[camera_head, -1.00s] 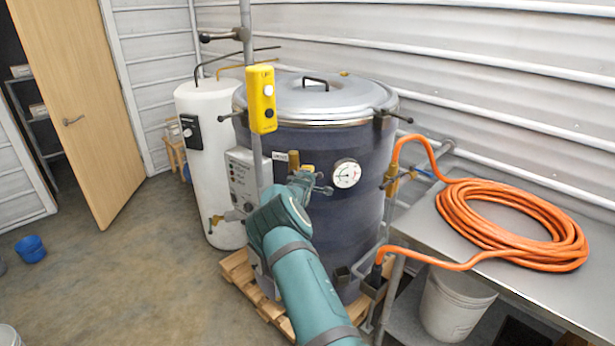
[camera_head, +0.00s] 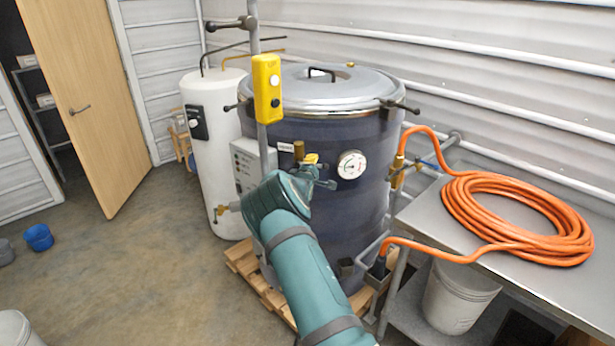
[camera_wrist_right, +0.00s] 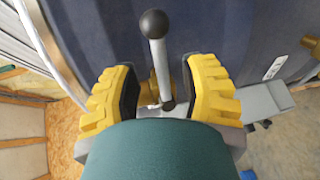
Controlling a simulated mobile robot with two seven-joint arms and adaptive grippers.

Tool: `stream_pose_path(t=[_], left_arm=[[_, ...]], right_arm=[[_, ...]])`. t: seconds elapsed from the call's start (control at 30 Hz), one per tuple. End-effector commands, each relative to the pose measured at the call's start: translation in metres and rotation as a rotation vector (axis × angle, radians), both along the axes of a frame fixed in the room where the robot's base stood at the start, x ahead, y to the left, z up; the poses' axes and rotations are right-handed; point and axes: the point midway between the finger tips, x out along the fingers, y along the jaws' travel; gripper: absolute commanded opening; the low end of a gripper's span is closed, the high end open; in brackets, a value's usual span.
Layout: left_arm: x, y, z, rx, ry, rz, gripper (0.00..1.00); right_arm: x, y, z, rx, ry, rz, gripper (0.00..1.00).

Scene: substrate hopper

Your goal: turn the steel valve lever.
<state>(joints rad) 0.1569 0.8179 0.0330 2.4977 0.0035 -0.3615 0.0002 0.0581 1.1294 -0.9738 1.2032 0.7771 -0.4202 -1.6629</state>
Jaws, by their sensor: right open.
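The steel valve lever (camera_wrist_right: 159,65) shows in the right wrist view as a grey bar with a black ball at its end. It stands out from the dark blue vessel wall, and its lower end meets a dark pivot. My right gripper (camera_wrist_right: 158,78) is open, with its yellow-padded fingers on either side of the lever and a visible gap to each. In the head view my right gripper (camera_head: 312,168) is at the front of the dark vessel (camera_head: 345,215), left of the round gauge. My arm hides the lever there. My left gripper is not in view.
A yellow push-button box (camera_head: 267,88) hangs on a vertical pole just left of my gripper. A steel table (camera_head: 430,215) with a coiled orange hose (camera_head: 515,215) stands at the right. A white tank (camera_head: 212,150) is behind left. The floor at left is mostly clear.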

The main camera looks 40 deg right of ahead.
Motion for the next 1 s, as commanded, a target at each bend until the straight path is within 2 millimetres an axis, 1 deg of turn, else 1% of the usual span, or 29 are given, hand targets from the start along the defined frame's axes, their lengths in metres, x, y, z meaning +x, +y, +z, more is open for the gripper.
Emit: stream_pose_path(t=[0.03,0.5,0.7,1.0], left_arm=[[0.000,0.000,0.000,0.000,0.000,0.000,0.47],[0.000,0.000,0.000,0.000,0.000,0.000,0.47],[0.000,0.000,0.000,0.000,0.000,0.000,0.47],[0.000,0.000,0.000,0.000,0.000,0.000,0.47]], right_arm=[[-0.004,0.007,0.002,0.003,0.000,0.000,0.43],[-0.043,0.062,0.016,0.000,0.000,0.001,0.43],[-0.052,0.072,0.018,0.000,0.000,0.000,0.43],[-0.053,0.073,0.018,-0.001,-0.001,0.000,0.43]])
